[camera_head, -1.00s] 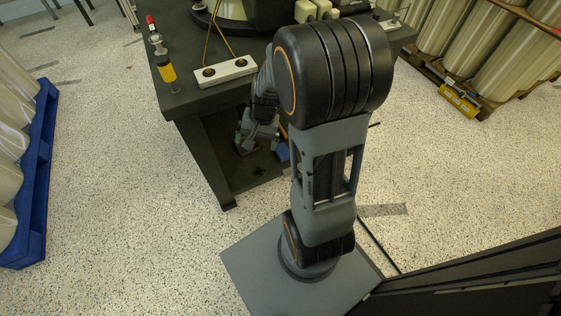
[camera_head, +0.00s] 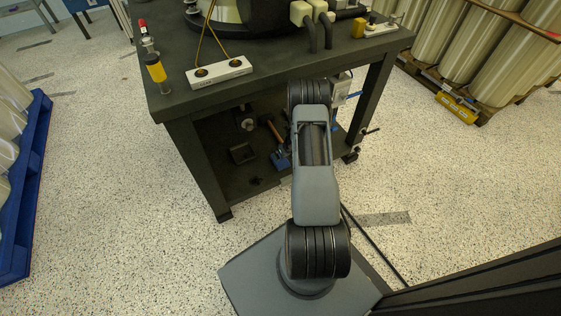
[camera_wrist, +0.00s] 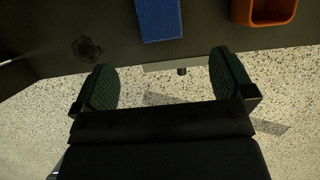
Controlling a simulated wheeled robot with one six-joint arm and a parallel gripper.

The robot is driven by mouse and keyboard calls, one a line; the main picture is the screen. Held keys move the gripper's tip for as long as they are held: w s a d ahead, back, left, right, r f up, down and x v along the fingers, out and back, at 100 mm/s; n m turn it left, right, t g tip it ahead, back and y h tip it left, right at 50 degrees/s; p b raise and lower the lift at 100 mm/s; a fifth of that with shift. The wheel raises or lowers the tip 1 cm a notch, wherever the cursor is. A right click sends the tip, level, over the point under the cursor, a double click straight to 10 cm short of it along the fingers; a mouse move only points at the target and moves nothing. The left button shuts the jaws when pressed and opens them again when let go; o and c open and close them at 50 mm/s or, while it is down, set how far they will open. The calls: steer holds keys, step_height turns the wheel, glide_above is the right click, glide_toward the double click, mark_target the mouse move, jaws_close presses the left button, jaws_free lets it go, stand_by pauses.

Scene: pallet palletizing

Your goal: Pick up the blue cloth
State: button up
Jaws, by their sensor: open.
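A blue cloth (camera_wrist: 158,18), flat and rectangular, lies on a dark surface at the top middle of the wrist view, cut off by the frame edge. My gripper (camera_wrist: 165,82) is open and empty, with its two dark ribbed fingers wide apart. The cloth lies ahead of the fingers, apart from them. In the head view the gripper is hidden behind my arm and the table. A blue patch (camera_head: 281,160) shows on the lower shelf there, but I cannot tell whether it is the same cloth.
An orange container (camera_wrist: 264,10) stands right of the cloth. The dark table (camera_head: 270,87) has a lower shelf (camera_head: 232,183) holding a hammer-like tool with an orange handle (camera_head: 276,132). A white block with two knobs (camera_head: 219,72) stands on top. Speckled floor surrounds the table.

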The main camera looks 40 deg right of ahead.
steer(key=b, duration=0.1)
glide_above(281, 160)
steer(key=s, duration=0.3)
steer(key=f, duration=0.6)
steer(key=shift+w+f, duration=0.2)
steer(key=shift+f, duration=0.2)
steer(key=shift+b+x, duration=1.3)
steer(key=shift+x, duration=1.35)
steer(key=shift+a, duration=0.2)
steer(key=c, duration=0.9)
